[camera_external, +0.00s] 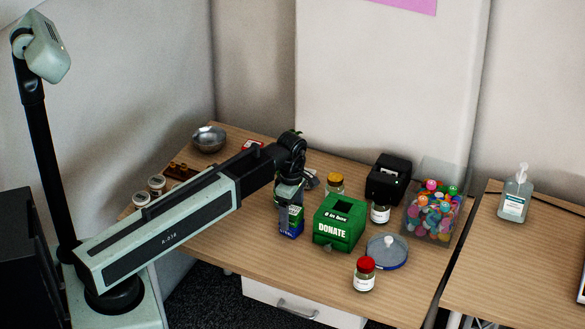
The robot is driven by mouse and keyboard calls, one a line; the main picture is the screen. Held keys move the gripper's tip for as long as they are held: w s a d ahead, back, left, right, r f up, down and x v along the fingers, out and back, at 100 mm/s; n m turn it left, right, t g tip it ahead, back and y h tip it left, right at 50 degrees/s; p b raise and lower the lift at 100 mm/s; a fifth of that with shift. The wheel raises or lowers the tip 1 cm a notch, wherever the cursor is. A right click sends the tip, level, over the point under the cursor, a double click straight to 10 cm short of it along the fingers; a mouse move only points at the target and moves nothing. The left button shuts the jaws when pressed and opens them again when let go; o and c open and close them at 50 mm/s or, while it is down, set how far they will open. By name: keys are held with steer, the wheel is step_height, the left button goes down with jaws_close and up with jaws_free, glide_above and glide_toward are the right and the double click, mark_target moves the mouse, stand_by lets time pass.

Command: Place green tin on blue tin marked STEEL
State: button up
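My gripper (289,193) points down near the middle of the wooden table, left of the green donation box. Directly under it is a small green item with a pale label, which looks like the green tin (295,214). A blue item, which looks like the blue tin (291,232), is right below the green one, in line with it. The two look stacked, but I cannot tell if they touch. The marking STEEL is too small to read. My fingers are at the top of the green tin; whether they grip it is not clear.
A green donation box (338,222) stands close to the right. Behind are a yellow-lidded jar (335,184) and a black box (388,178). Further right are a clear bin (433,213) of colourful items, a blue round lidded dish (387,252) and a red-lidded jar (364,275). A metal bowl (209,138) is at back left.

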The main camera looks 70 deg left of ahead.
mark_target(292, 210)
step_height(292, 210, up, 12)
steer(key=p, duration=1.2)
steer(key=shift+r, duration=0.15)
